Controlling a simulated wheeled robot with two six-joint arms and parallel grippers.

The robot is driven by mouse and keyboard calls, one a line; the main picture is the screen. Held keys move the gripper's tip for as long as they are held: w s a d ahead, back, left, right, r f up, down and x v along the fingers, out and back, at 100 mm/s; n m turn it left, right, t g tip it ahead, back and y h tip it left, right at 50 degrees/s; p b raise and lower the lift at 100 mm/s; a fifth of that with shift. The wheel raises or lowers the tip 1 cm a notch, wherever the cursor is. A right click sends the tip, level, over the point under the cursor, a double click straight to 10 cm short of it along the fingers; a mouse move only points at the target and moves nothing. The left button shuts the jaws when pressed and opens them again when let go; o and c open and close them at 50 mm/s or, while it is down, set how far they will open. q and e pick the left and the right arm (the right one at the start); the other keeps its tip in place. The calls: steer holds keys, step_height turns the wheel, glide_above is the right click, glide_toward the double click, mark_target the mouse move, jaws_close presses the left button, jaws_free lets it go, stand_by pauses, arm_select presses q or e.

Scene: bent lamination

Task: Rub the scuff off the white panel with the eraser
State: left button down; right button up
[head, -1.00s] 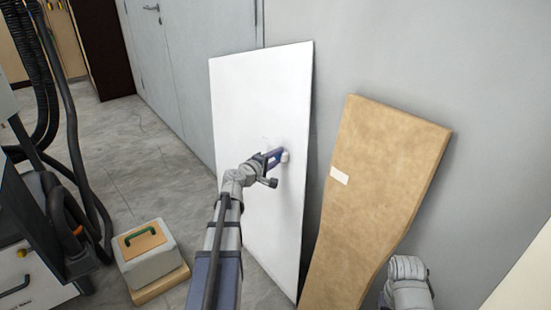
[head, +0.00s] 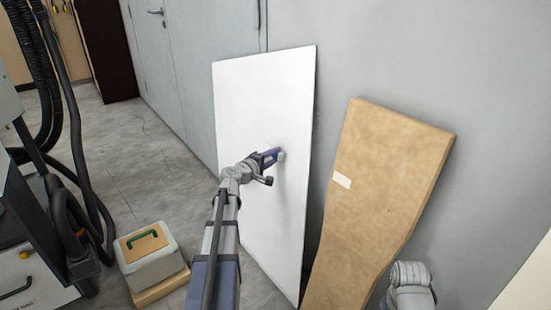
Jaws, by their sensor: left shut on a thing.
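The white panel (head: 262,95) leans upright against the grey wall in the middle of the head view. My left gripper (head: 276,157) is shut on the eraser (head: 282,156), a small whitish block at the fingertips. The eraser is at the panel's face, right of its middle; it looks to be touching, but contact is hard to tell. I see no clear scuff on the visible panel; my left arm hides part of its lower left. My right arm shows only as a link at the lower right, and its gripper is out of view.
A grey box (head: 148,262) with a green handle stands on the floor at left, near a machine with black hoses (head: 80,170). Tiled floor lies open behind the box.

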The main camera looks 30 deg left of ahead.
mark_target(264, 142)
arm_select(q)
steer(key=shift+a, duration=0.1)
steer(key=a, duration=0.1)
steer(key=w+a, duration=0.1)
steer(key=a, duration=0.1)
steer(key=shift+w, duration=0.25)
steer(key=shift+w+a, duration=0.3)
steer(key=shift+a, duration=0.5)
steer(key=shift+w+a, duration=0.3)
steer(key=shift+a, duration=0.45)
steer(key=shift+w+a, duration=0.4)
steer(key=shift+a, duration=0.4)
steer(key=shift+w+a, duration=0.4)
steer(key=shift+a, duration=0.35)
steer(key=shift+s, duration=0.1)
